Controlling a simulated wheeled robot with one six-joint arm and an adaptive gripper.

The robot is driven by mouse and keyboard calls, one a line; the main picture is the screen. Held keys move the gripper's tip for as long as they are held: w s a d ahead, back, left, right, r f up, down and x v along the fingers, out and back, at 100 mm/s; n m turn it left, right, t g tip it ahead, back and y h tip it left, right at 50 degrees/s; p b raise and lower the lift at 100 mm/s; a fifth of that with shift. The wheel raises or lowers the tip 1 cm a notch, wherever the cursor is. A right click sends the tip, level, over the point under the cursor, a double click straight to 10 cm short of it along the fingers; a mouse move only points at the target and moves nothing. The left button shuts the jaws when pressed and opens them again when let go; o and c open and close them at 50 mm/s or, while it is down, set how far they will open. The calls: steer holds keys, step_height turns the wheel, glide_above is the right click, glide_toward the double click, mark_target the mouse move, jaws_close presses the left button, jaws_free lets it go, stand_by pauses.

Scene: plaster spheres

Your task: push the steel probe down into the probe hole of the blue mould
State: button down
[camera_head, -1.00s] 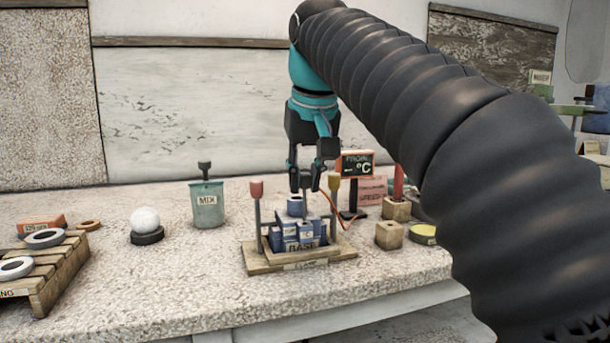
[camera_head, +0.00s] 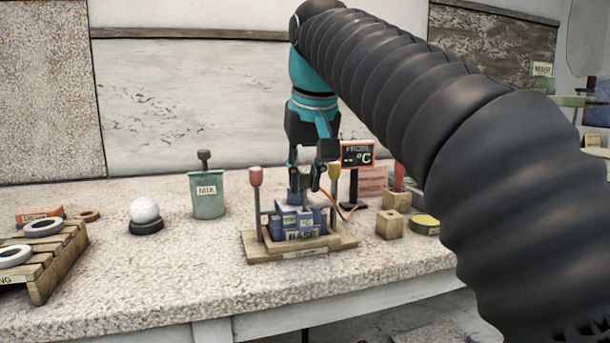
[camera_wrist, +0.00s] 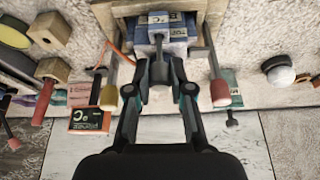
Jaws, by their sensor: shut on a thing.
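The blue mould (camera_head: 302,223) stands in a wooden frame (camera_head: 262,250) on the bench, between a red-topped post (camera_head: 256,190) and a yellow-topped post (camera_head: 335,178). My gripper (camera_head: 305,182) points down just above the mould's top. In the wrist view my gripper (camera_wrist: 160,70) is shut on the thin grey steel probe (camera_wrist: 158,45), which runs toward the blue mould (camera_wrist: 180,22). The probe's lower end and the probe hole are hidden, so I cannot tell how deep it sits. An orange cable (camera_head: 347,213) runs beside the mould.
A probe display (camera_head: 357,153) stands close behind on the right. Wooden blocks (camera_head: 390,224) stand right of the frame. A green mix cup (camera_head: 207,197), a white ball (camera_head: 144,210) and a slatted rack (camera_head: 50,275) are to the left. The bench front is clear.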

steer(key=shift+f+b, duration=0.3)
steer(key=shift+f, duration=0.15)
steer(key=c, duration=0.9)
jaws_free()
steer(key=shift+c, duration=0.2)
steer(key=shift+r+p, duration=2)
steer(key=shift+p, duration=0.3)
